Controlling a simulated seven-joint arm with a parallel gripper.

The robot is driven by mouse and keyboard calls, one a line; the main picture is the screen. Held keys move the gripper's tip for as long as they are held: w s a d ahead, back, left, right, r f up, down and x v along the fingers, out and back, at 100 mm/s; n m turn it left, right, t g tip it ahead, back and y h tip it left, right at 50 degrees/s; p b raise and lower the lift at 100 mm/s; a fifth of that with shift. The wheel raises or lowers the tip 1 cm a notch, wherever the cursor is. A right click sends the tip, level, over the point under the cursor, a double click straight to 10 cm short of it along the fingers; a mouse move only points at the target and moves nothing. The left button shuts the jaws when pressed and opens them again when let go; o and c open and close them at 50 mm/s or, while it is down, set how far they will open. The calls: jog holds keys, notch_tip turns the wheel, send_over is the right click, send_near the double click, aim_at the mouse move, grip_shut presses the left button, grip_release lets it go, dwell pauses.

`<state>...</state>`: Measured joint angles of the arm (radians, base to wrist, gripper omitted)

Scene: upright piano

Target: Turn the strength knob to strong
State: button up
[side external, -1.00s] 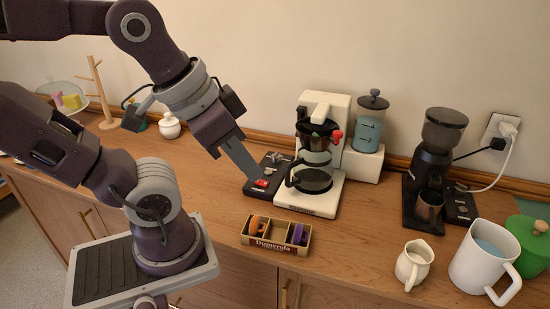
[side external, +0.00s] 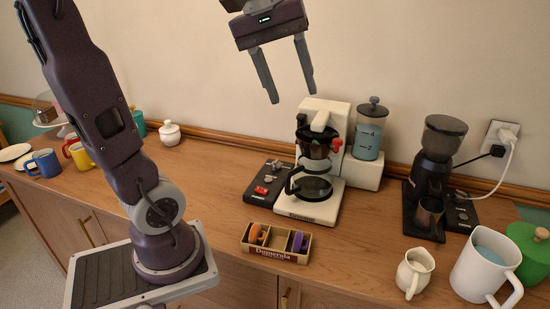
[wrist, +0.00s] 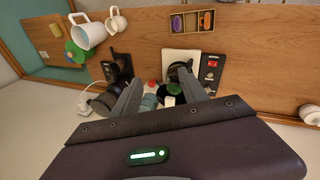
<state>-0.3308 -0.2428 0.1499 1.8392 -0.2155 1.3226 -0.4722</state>
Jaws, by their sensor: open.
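A black control panel (side external: 257,196) lies on the counter left of the white coffee maker (side external: 308,207). It carries a red switch (side external: 261,190) and small grey knobs (side external: 277,165). Their labels and pointer positions are too small to read, so I cannot tell which is the strength knob. In the wrist view the panel (wrist: 204,88) shows beside the right finger, with its red switch (wrist: 213,63). My gripper (side external: 292,96) is open and empty, high above the coffee maker and apart from the panel. Its fingers (wrist: 160,76) spread apart in the wrist view.
The grinder (side external: 431,170), a small pitcher (side external: 414,270) and a large white mug (side external: 486,268) are at right.

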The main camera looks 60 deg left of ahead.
jog(key=w+a+n+h, duration=0.1)
jog(key=w+a+n, duration=0.25)
jog(key=a, duration=0.25)
jog(key=w+a+n, duration=0.2)
jog(key=a+n, duration=0.3)
jog(key=a, duration=0.1)
jog(key=n+h, duration=0.1)
jog(key=n, duration=0.6)
send_over(276, 164)
jog(key=s+a, duration=0.1)
jog(key=a, duration=0.3)
notch_tip(276, 164, down, 25)
jog(key=x, duration=0.6)
jog(key=shift+s+d+f, duration=0.15)
jog(key=shift+d+f, duration=0.1)
jog(key=shift+f, duration=0.05)
grip_shut()
